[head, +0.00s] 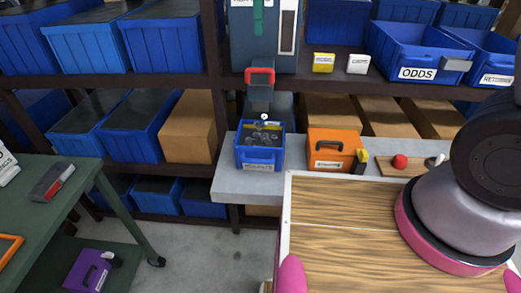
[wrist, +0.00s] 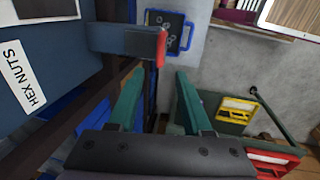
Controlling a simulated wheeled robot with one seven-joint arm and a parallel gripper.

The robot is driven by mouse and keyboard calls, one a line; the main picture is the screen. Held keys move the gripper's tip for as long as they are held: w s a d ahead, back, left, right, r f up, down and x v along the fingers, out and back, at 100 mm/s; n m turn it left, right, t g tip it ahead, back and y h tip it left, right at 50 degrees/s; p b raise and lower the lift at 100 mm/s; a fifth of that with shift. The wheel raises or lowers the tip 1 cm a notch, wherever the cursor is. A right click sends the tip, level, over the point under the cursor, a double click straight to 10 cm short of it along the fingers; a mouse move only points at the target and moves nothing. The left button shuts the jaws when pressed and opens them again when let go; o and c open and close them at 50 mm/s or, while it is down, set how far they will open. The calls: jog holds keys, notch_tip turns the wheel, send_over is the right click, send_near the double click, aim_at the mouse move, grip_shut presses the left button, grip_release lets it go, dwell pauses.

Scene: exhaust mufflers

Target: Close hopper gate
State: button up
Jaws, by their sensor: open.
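The blue-grey hopper (head: 272,45) stands on the rack in the head view; its HEX NUTS label and side (wrist: 50,35) show at left in the wrist view. A red gate handle (head: 260,76) sits at its lower front. In the wrist view the red handle (wrist: 161,48) is at the end of a blue-grey plate (wrist: 120,40) that sticks out from the hopper. A blue bin (head: 260,167) holding nuts stands below. My gripper (wrist: 157,72) is open, its two green fingers apart, with the handle just beyond and between the tips. No contact is visible.
An orange case (head: 333,150) and a red ball (head: 399,161) are right of the bin on the grey ledge (head: 226,180). Rack shelves with blue bins stand behind. A green table (head: 90,180) is at left, with clear floor (head: 205,250) between.

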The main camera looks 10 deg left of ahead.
aim_at(261, 69)
grip_shut()
jog(key=s+n, duration=0.6)
jog(key=n, duration=1.2)
jog(key=w+f, duration=0.6)
jog(key=f, duration=0.4)
